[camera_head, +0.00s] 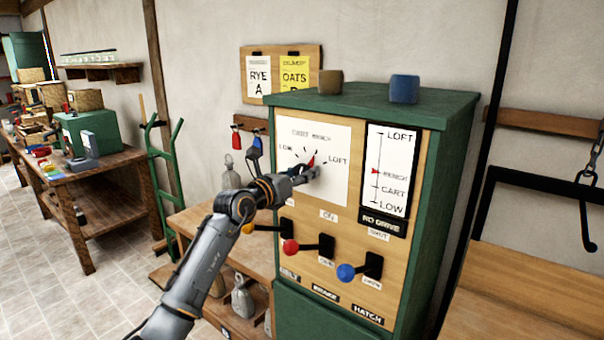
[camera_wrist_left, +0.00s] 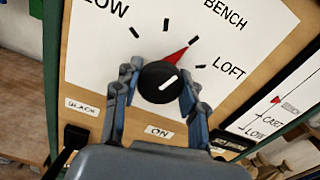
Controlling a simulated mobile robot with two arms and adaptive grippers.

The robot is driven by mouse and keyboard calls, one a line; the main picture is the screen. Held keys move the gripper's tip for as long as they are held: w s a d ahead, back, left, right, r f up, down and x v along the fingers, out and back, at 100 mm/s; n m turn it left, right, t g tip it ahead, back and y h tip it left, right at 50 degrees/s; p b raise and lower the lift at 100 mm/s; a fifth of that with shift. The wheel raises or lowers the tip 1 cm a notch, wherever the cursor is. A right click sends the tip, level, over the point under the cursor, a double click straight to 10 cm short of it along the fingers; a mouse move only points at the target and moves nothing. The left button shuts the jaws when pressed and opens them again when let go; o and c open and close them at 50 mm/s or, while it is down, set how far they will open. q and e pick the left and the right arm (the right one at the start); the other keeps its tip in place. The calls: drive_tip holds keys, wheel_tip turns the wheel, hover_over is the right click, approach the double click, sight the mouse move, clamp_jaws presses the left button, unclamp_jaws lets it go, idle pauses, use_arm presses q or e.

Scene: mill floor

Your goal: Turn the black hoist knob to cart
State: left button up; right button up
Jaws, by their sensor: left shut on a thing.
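The black hoist knob (camera_wrist_left: 153,76) sits on a white dial plate (camera_head: 327,140) on the green-sided cabinet's front. In the left wrist view its red pointer (camera_wrist_left: 180,53) points at the tick under BENCH. LOW and LOFT also show there; the cart label is out of that view but reads small at the top of the plate in the head view. My left gripper (camera_head: 308,174) is shut around the knob, one finger on each side (camera_wrist_left: 160,88). In the head view the gripper hides most of the knob. My right gripper is not in view.
A gauge (camera_head: 390,170) right of the dial has a red marker at BENCH. Below are levers with a red ball (camera_head: 291,247) and a blue ball (camera_head: 346,272), plus a yellow one partly behind my arm. A green hand truck (camera_head: 164,170) and a workbench (camera_head: 110,170) stand left.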

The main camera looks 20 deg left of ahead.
use_arm(q)
drive_tip(key=shift+r+n+p, duration=0.15)
drive_tip(key=shift+n+p, duration=0.35)
drive_tip(key=shift+p, duration=0.3)
drive_tip(key=n+p, duration=0.5)
drive_tip(key=p, duration=0.3)
drive_tip(key=shift+n, duration=0.3)
drive_tip(key=shift+n+p, duration=0.7)
drive_tip(key=shift+p, duration=0.3)
drive_tip(key=shift+f, duration=0.2)
drive_tip(key=o, duration=1.2)
drive_tip(key=shift+c, duration=0.2)
drive_tip(key=v, duration=1.2)
